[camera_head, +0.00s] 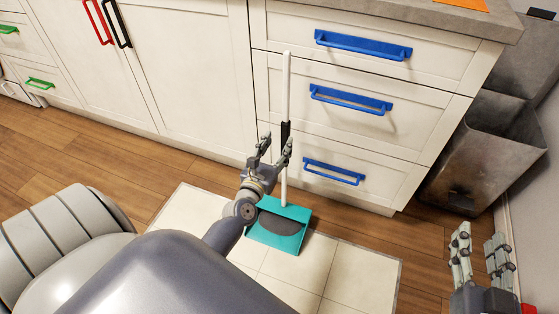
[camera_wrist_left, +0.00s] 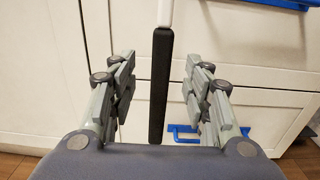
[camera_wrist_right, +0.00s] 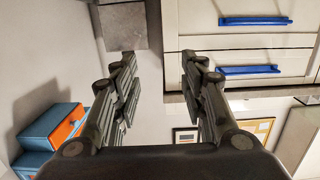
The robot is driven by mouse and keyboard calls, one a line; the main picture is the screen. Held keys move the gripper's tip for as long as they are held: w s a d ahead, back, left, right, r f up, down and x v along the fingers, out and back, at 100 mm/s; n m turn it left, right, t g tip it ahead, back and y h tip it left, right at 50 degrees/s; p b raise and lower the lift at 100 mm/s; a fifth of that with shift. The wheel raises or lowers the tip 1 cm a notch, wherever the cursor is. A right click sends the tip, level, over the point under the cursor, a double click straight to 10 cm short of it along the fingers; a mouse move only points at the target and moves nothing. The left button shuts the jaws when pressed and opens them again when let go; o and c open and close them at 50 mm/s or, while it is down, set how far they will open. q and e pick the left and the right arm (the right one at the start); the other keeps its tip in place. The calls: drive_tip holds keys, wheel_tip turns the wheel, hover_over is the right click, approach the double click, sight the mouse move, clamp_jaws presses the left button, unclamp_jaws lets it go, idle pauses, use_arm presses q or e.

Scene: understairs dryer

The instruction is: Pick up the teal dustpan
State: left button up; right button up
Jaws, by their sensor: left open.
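The teal dustpan (camera_head: 289,242) stands on the pale tiles in the head view, with a dark grey part on its front. Its long upright handle is white with a black grip (camera_head: 285,134). My left gripper (camera_head: 275,148) is open at the height of the black grip. In the left wrist view the black grip (camera_wrist_left: 160,85) appears between the two open fingers, apart from both. I cannot tell how far beyond the fingertips it is. My right gripper (camera_head: 480,248) is open and empty at the lower right, away from the dustpan.
White drawers with blue handles (camera_head: 350,100) stand right behind the dustpan handle. A cabinet with red and black handles is to the left. Grey metal bins (camera_head: 480,150) stand at the right. Pale tiles (camera_head: 350,275) and bare wood floor (camera_head: 90,160) lie in front.

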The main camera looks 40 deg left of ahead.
sight(284, 134)
use_arm(q)
drive_tip(key=b+x, duration=0.1)
drive_tip(key=x, duration=0.3)
drive_tip(key=shift+w+f, duration=0.1)
drive_tip(key=shift+w, duration=0.8)
clamp_jaws()
use_arm(e)
drive_tip(key=r+t, duration=0.2)
drive_tip(key=r, duration=0.1)
drive_tip(key=r+y, duration=0.1)
drive_tip(key=r, duration=0.1)
drive_tip(key=shift+w+a+t, duration=0.1)
drive_tip(key=shift+a+t, duration=0.25)
drive_tip(key=shift+t, duration=0.05)
